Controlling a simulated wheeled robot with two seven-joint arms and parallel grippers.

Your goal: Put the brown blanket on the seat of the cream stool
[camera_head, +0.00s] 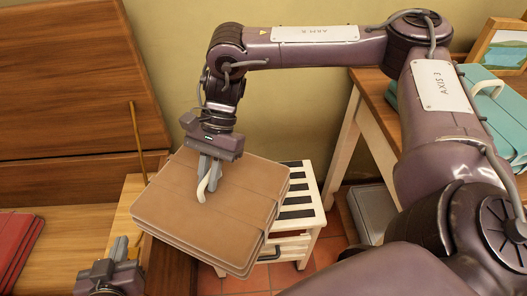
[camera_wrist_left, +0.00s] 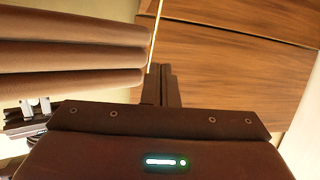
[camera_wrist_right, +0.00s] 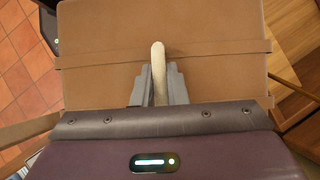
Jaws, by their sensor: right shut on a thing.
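The brown blanket (camera_head: 222,215) is a folded, layered stack with a cream loop handle on top. My right gripper (camera_head: 208,175) is shut on that loop, which also shows between its fingers in the right wrist view (camera_wrist_right: 158,75). The blanket hangs roughly level. The cream stool (camera_head: 291,246) stands behind and to its right; its seat has dark slats (camera_head: 298,190). The blanket hides the seat's left part. My left gripper (camera_head: 121,248) is low at the left, its fingers together and empty in the left wrist view (camera_wrist_left: 161,84). The blanket's layered edge (camera_wrist_left: 70,55) shows there.
A wooden chest (camera_head: 75,85) with its lid raised stands at the left, a red folded item (camera_head: 18,248) in it. A wooden table (camera_head: 378,90) at the right bears a teal folded stack (camera_head: 500,112) and a picture frame (camera_head: 498,45). A grey box (camera_head: 372,210) is on the floor.

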